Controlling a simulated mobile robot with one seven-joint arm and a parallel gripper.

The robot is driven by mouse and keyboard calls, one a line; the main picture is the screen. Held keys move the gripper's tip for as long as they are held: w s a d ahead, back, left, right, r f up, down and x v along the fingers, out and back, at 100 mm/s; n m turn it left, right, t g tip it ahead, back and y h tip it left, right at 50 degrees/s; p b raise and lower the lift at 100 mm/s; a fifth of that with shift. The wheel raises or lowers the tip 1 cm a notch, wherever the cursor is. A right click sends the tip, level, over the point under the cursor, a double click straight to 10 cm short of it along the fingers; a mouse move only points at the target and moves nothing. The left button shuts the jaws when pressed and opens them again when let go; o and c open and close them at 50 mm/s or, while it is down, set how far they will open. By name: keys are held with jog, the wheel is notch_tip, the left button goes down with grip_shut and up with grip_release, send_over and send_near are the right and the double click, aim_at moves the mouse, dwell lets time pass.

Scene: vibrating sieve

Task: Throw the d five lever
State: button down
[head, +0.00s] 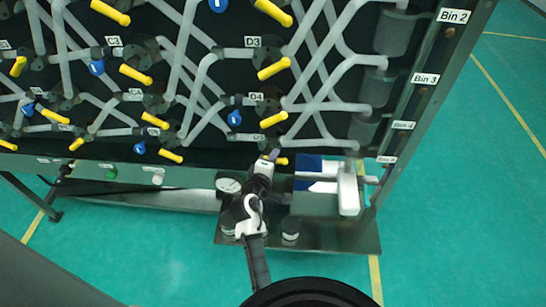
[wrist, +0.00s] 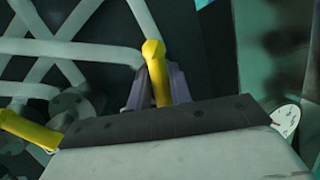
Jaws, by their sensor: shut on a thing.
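The lowest yellow lever of the D column (head: 281,161) sits below the D4 lever at the panel's bottom edge. The lever's tip shows above the fingers. Its pivot is hidden.
The D4 lever (head: 273,119) and D3 lever (head: 273,68) are above. Another yellow lever (wrist: 28,130) lies at the left in the wrist view. The green floor (head: 460,210) at right is clear.

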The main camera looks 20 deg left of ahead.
jog(key=m, duration=0.1)
jog(key=m+g+y, duration=0.1)
jog(key=f+m, duration=0.1)
jog(key=shift+s+a+y+p, duration=0.1)
jog(key=shift+a+y+p, duration=0.15)
jog(key=shift+y+p, duration=0.15)
jog(key=shift+a+m, duration=0.1)
jog(key=shift+m, duration=0.5)
jog(key=shift+a+y, duration=0.1)
jog(key=shift+y, duration=0.2)
jog(key=c, duration=1.3)
grip_release()
jog(key=shift+a, duration=0.1)
jog(key=shift+c, duration=0.2)
jog(key=shift+d+r, duration=0.1)
jog(key=shift+d, duration=0.1)
